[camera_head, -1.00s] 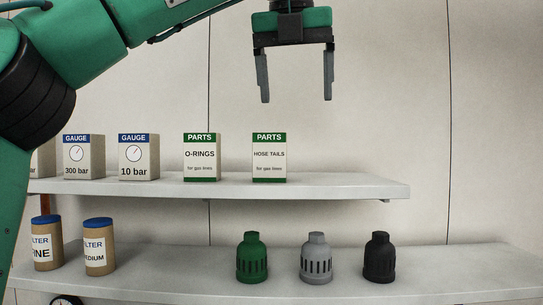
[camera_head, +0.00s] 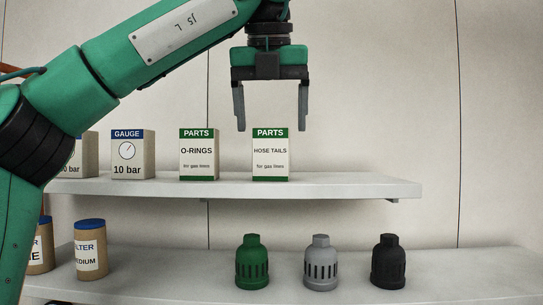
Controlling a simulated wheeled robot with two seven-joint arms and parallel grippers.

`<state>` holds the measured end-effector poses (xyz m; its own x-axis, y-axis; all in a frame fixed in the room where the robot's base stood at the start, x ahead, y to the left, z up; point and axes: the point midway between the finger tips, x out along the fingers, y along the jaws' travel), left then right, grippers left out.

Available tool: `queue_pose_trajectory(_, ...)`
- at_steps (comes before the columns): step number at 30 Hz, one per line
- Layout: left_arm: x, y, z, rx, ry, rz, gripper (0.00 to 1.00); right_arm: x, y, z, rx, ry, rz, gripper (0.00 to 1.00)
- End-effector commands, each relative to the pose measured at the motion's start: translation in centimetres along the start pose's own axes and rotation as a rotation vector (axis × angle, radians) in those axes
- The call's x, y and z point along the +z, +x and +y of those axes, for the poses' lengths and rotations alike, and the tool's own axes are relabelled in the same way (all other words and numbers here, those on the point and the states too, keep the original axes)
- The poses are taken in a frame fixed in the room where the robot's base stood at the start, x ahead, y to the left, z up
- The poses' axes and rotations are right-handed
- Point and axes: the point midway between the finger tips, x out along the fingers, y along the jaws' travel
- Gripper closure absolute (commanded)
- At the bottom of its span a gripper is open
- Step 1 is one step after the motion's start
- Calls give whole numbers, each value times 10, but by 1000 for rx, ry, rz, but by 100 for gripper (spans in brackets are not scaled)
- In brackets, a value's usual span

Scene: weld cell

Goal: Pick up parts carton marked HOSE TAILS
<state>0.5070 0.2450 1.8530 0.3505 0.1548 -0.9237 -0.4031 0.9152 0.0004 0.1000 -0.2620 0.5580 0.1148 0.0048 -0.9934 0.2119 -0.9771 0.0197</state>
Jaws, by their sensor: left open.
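The parts carton marked HOSE TAILS (camera_head: 270,160) is a small upright box, cream with green bands at top and bottom. It stands on the upper shelf (camera_head: 350,188), rightmost in the row of cartons. My left gripper (camera_head: 271,124) points downward above the carton, with its fingers spread to either side of the carton's top in the picture. It is open and empty. The fingertips appear about level with the carton's top edge; whether they are in front of it or directly over it I cannot tell. My right gripper does not show.
The O-RINGS carton (camera_head: 199,158) stands to the left with a narrow gap, then the 10 bar gauge carton (camera_head: 133,157). The upper shelf is clear to the right. Below, a green cap (camera_head: 252,265), a grey cap (camera_head: 320,264) and a black cap (camera_head: 388,264) stand beside filter cans (camera_head: 90,252).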

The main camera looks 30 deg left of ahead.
Motion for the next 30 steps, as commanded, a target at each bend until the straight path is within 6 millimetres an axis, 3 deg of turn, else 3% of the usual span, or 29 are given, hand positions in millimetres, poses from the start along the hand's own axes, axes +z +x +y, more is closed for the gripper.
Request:
queue_pose_trajectory(4,0,16,1,0,3,5,22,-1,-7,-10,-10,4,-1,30)
queue_pose_trajectory(12,-1,44,1,0,2,4,22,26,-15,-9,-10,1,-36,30)
queue_pose_trajectory(22,-2,48,1,0,-1,1,22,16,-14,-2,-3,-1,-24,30)
queue_pose_trajectory(23,-2,48,1,0,-1,1,24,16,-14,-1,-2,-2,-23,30)
queue_pose_trajectory(30,-2,48,1,0,-1,1,71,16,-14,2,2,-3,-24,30)
